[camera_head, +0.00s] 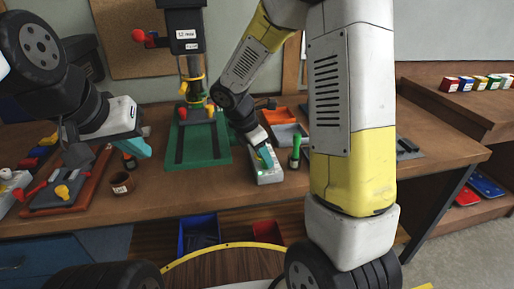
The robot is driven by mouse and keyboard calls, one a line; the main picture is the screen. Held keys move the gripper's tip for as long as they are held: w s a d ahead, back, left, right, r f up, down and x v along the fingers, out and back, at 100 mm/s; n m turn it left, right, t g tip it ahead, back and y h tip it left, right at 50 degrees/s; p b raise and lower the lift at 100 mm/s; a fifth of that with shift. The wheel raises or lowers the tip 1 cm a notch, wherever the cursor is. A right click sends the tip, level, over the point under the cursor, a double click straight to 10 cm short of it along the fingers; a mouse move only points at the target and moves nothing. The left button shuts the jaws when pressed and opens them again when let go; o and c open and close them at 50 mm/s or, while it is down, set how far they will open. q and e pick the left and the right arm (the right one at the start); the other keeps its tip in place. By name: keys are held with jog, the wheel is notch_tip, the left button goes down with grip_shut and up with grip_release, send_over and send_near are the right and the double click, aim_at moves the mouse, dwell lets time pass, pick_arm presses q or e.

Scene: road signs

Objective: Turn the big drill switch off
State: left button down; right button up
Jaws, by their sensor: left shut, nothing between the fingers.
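A drill press (185,45) with a "12 mm" label stands at the back of the workbench on a green base mat (222,153). A small light-grey box with a green spot (268,179), which looks like a switch box, lies on the bench right of the mat. My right gripper (266,157) points down at this box, with its teal fingertips at or just above the top; I cannot tell whether they touch or how far apart they are. My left gripper (140,149) is shut and empty above the bench at the left, away from the drill.
A green-topped dark tool (295,152) stands right of the box, near orange (279,115) and grey trays. A brown cup (121,183) and a red-brown board with colored handles (68,187) are at the left. A blue bin (199,236) sits below the bench's front edge.

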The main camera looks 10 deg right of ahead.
jog(key=shift+w+d+f, duration=0.1)
jog(key=shift+d+f, duration=0.1)
jog(key=shift+f, duration=0.3)
jog(key=shift+c, duration=0.5)
grip_shut()
jog(key=m+g, duration=0.1)
jog(key=m, duration=0.1)
jog(key=m+g, duration=0.1)
jog(key=m, duration=0.2)
jog(key=shift+w, duration=0.2)
jog(key=m+g, duration=0.1)
jog(key=m, duration=0.2)
jog(key=m+g+y, duration=0.1)
jog(key=m, duration=0.2)
jog(key=shift+w+m, duration=0.15)
jog(key=shift+m, duration=0.25)
jog(key=shift+r, duration=0.1)
